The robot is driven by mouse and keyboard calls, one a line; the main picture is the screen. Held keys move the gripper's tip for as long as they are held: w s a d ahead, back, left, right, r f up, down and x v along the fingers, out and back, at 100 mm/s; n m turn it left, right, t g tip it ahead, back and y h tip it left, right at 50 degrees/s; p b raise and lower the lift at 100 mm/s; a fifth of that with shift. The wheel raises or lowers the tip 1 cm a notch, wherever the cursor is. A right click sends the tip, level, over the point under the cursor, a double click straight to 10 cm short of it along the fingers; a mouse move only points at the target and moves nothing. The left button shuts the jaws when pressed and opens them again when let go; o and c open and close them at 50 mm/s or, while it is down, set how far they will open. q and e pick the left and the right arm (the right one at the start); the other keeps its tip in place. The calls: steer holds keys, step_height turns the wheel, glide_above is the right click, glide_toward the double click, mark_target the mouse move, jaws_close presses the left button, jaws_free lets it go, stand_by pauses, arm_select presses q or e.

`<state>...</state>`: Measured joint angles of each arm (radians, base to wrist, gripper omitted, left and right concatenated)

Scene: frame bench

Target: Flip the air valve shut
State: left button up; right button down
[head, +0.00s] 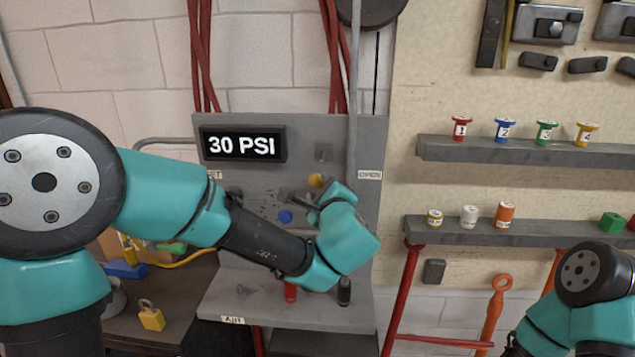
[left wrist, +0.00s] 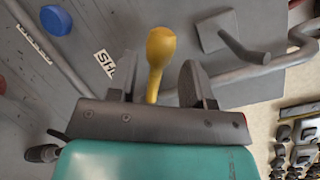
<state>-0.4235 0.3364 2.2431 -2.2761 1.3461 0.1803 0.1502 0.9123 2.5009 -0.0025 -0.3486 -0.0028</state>
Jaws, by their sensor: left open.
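The yellow-ended lever, which looks like the air valve handle (head: 316,180), is on the grey panel, partly hidden behind my left gripper (head: 303,196) in the head view. In the left wrist view the yellow handle (left wrist: 160,48) stands between the two spread fingers of my left gripper (left wrist: 160,85), with a gap visible on both sides. Its lower end is hidden by the gripper body. The OPEN label (head: 369,174) is at the panel's right. A partly covered label (left wrist: 105,62) starting "SH" shows beside the handle. My right arm is at the lower right; its gripper is out of frame.
A display (head: 242,145) reads 30 PSI. A blue knob (head: 285,216) and a grey peg (head: 323,152) are near the handle. Red and black cylinders stand on the lower ledge. Shelves (head: 520,231) with small coloured parts are right. A yellow padlock (head: 151,317) sits lower left.

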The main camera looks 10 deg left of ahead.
mark_target(319, 185)
arm_select(q)
steer(key=shift+x, duration=2.3)
jaws_close()
